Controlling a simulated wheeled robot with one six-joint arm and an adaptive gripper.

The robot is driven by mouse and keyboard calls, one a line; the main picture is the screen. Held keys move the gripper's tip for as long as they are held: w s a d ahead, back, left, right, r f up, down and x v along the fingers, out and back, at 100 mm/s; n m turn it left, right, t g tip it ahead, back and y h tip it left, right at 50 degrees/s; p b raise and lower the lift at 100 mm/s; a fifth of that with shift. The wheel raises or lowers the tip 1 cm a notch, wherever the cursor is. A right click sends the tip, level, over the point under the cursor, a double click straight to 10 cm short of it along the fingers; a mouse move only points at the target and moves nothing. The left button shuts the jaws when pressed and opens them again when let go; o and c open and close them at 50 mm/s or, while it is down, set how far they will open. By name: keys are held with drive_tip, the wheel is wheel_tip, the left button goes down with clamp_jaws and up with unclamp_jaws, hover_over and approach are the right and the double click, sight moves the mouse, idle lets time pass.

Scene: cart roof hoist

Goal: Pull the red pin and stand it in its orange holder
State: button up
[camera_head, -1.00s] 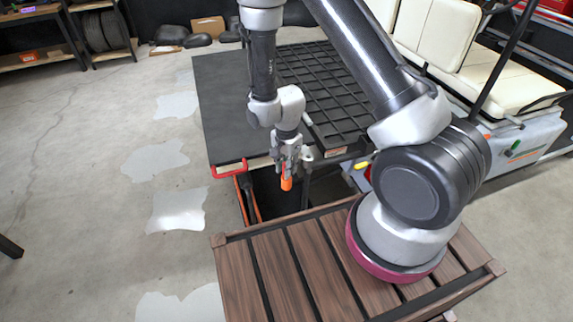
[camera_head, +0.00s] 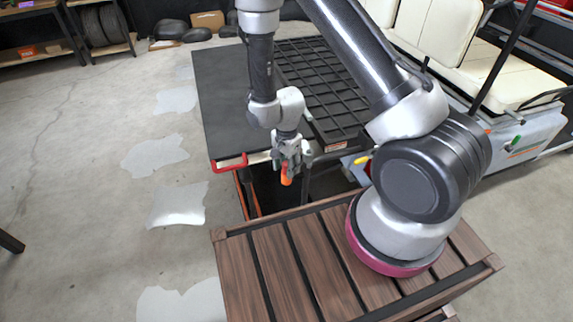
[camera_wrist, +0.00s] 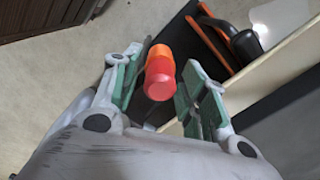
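My gripper (camera_head: 287,167) is open around a short upright cylinder, with a gap on both sides in the wrist view. The cylinder has a red top (camera_wrist: 160,82) nearest the camera and an orange lower part (camera_wrist: 160,54). I take these for the red pin and its orange holder, but cannot tell where one ends. In the head view the red part (camera_head: 285,168) shows between the fingers, with the orange part (camera_head: 286,180) below. The pin's lower end is hidden.
A red handle (camera_head: 230,163) sits at the corner of the dark flat panel (camera_head: 222,100). A black bar and an orange strip (camera_wrist: 208,42) lie in the opening below. A wooden slatted deck (camera_head: 280,265) is in front; open floor lies left.

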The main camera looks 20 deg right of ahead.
wheel_tip(320, 180, up, 12)
idle(0.7)
drive_tip(key=shift+f+n, duration=0.1)
drive_tip(key=shift+n, duration=0.2)
drive_tip(key=c, duration=0.6)
drive_tip(key=shift+f+n, duration=0.2)
drive_tip(key=shift+n, duration=0.4)
drive_tip(key=c, duration=0.3)
drive_tip(key=shift+f+n, duration=0.2)
drive_tip(key=shift+n, duration=0.5)
clamp_jaws()
drive_tip(key=shift+f+n, duration=0.4)
drive_tip(key=shift+n, duration=0.5)
drive_tip(key=shift+f, duration=2.9)
